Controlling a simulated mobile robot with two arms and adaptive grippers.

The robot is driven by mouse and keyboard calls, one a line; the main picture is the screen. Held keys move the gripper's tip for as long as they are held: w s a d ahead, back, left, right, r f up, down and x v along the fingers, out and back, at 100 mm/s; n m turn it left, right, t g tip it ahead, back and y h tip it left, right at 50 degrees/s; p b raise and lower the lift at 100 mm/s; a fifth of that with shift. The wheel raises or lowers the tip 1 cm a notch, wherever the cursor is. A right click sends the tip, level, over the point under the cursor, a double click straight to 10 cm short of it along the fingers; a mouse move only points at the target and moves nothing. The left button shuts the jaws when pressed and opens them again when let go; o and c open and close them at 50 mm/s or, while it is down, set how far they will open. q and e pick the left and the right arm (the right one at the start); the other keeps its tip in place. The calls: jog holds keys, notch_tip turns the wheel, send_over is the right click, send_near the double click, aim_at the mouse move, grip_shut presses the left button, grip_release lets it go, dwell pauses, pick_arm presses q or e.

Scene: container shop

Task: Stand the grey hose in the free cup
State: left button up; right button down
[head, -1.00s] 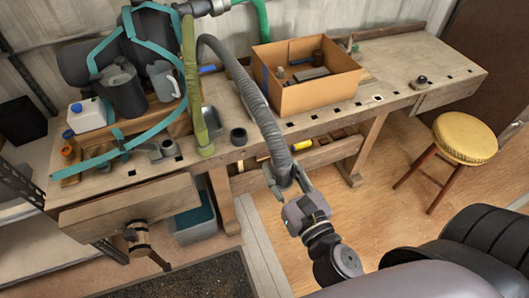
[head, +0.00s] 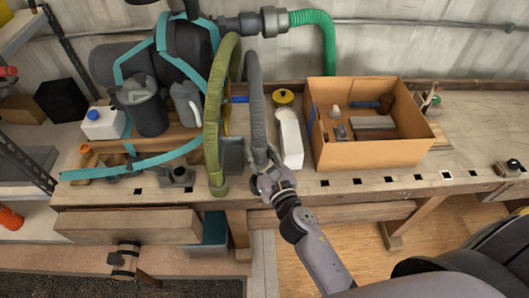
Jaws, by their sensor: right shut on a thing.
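The grey hose (head: 255,105) is a ribbed tube hanging down from the upper middle to the bench's front edge. My right gripper (head: 268,180) is shut on it near its lower end, at the front edge of the bench. The hose's lower end is partly covered by the gripper. The free cup does not show now; the hose and gripper cover the spot right of the olive hose (head: 213,130). I cannot tell whether the grey hose's end is in it or above it. The olive hose stands on the bench front just left. My left gripper is not in view.
The workbench (head: 340,181) carries a cardboard box (head: 370,153) to the right and a white bottle (head: 290,138) beside it. A dark backpack unit (head: 187,65) with teal straps, a grey jug (head: 187,103) and a white canister (head: 103,124) stand left. The bench's right end is mostly clear.

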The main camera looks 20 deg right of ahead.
aim_at(262, 167)
jog(key=shift+s+a+f, duration=0.1)
jog(key=shift+a+f, duration=0.05)
notch_tip(262, 167, down, 4)
jog(key=b, duration=0.4)
jog(key=shift+f+b, duration=0.95)
jog(key=shift+b, duration=0.15)
jog(key=shift+f, duration=0.2)
jog(key=shift+f+b, duration=0.2)
jog(key=shift+b, duration=0.2)
jog(key=shift+f+b, duration=0.3)
jog(key=shift+b, duration=0.05)
jog(key=shift+f+b, duration=0.85)
jog(key=shift+f, duration=0.05)
dwell(0.7)
